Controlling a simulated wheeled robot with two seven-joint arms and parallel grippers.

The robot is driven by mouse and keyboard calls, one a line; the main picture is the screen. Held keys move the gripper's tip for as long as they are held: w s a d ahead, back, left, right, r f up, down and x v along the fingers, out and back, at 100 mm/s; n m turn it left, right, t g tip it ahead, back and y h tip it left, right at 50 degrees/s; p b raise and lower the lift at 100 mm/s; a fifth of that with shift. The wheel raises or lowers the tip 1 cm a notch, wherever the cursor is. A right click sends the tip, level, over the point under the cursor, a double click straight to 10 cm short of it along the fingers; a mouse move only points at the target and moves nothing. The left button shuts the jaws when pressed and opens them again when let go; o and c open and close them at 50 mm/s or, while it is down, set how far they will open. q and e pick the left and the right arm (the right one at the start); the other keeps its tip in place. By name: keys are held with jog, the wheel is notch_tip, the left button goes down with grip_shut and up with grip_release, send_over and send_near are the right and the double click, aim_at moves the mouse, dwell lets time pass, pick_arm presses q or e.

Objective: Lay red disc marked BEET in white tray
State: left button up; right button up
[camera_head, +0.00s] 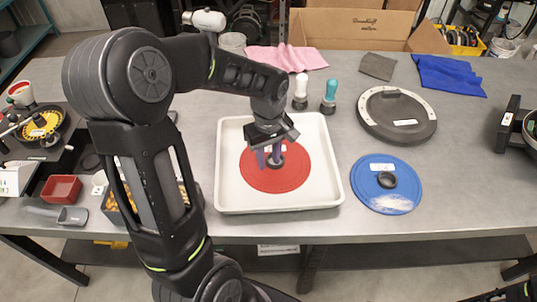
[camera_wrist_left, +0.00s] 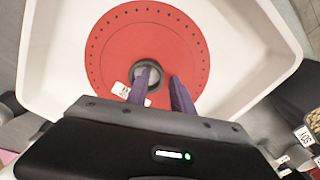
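The red disc (camera_head: 293,180) lies inside the white tray (camera_head: 328,190), apparently flat on its floor. It has a ring of small holes, a dark central knob and a white label partly covered by a finger; the lettering is unreadable. The disc (camera_wrist_left: 110,50) and tray (camera_wrist_left: 262,62) also show in the left wrist view. My left gripper (camera_head: 270,158) is over the middle of the disc, fingers down. In the wrist view its purple fingers (camera_wrist_left: 160,92) are apart, one overlapping the knob (camera_wrist_left: 147,72), the other right of it. It looks open; contact is unclear. My right gripper is out of view.
A blue disc (camera_head: 402,187) lies right of the tray, with a grey-rimmed dark lid (camera_head: 397,115) behind it. White-topped (camera_head: 300,92) and teal-topped (camera_head: 330,95) tools stand behind the tray. A small red bin (camera_head: 61,189) and scoop (camera_head: 68,215) sit left.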

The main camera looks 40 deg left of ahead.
aim_at(268, 162)
pick_arm(q)
notch_tip(268, 162, up, 12)
jog(key=shift+r+b, duration=0.2)
jog(key=shift+b, duration=0.15)
dwell(1.0)
